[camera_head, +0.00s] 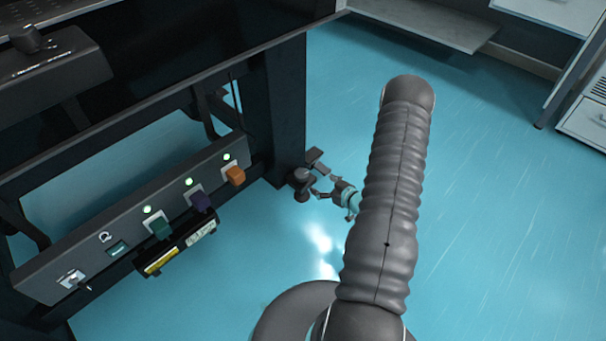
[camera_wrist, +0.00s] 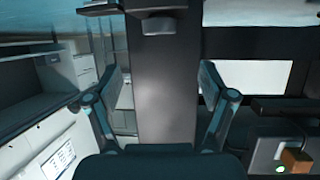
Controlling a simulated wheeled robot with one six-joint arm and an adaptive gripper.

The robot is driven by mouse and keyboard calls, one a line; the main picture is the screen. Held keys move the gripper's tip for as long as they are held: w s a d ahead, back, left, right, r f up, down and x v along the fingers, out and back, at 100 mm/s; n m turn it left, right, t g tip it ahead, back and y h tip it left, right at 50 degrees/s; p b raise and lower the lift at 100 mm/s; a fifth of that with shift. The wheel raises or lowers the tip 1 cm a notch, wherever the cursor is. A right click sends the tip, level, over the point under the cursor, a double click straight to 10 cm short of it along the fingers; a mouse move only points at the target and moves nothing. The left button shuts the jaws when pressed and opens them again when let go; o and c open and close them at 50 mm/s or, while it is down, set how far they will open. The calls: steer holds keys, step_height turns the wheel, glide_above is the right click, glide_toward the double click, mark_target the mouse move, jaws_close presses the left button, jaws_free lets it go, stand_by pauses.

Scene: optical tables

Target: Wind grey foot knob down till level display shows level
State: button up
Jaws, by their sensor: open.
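The grey foot knob (camera_head: 302,176) sits low at the foot of the table's dark leg in the head view. In the wrist view what looks like the knob (camera_wrist: 158,24) shows at the top centre, in front of the leg. My gripper (camera_head: 318,188) is low by the floor, just right of the knob. In the wrist view my gripper (camera_wrist: 160,75) has its two fingers spread wide, with nothing between them but the leg behind. I cannot tell if a finger touches the knob. The small greenish display (camera_head: 118,249) on the grey panel is too small to read.
The grey panel (camera_head: 150,215) on the table's side carries green, purple and orange blocks, each by a lit green light. A labelled dark tray (camera_head: 180,248) hangs below it. My arm covers the middle of the head view. The blue floor (camera_head: 490,210) is clear to the right.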

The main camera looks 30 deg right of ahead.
mark_target(304, 175)
steer(key=b+x, duration=0.1)
steer(key=x, duration=1.2)
steer(key=shift+w+f, duration=0.1)
steer(key=shift+f, duration=0.05)
steer(key=c, duration=1.2)
